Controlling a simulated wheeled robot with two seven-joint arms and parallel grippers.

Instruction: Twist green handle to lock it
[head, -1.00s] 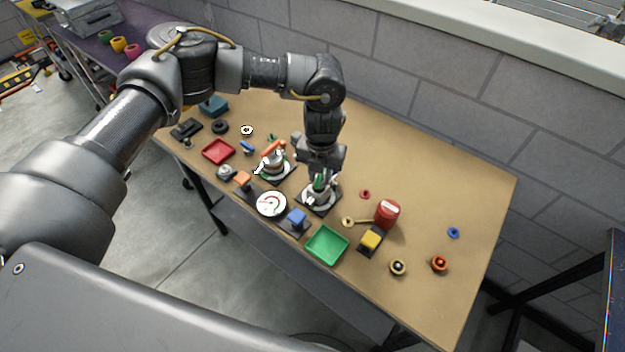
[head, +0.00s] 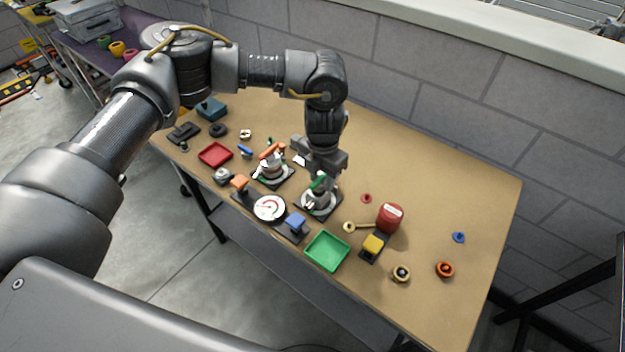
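The green handle (head: 318,183) sits on a round metal fixture on a black square base (head: 331,208), near the middle of the table. It shows as a short, tilted green bar. My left gripper (head: 321,176) points down right over the handle, and its body hides the handle's far side. The fingertips are too small and overlapped to tell whether they touch the handle or how far apart they are. A similar fixture with an orange handle (head: 271,151) stands just to the left. My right gripper is out of view.
A pressure-gauge-like dial (head: 269,208), a blue block (head: 296,222) and a green tray (head: 327,251) lie in front. A red tray (head: 215,154) lies left. The table's far right is mostly clear.

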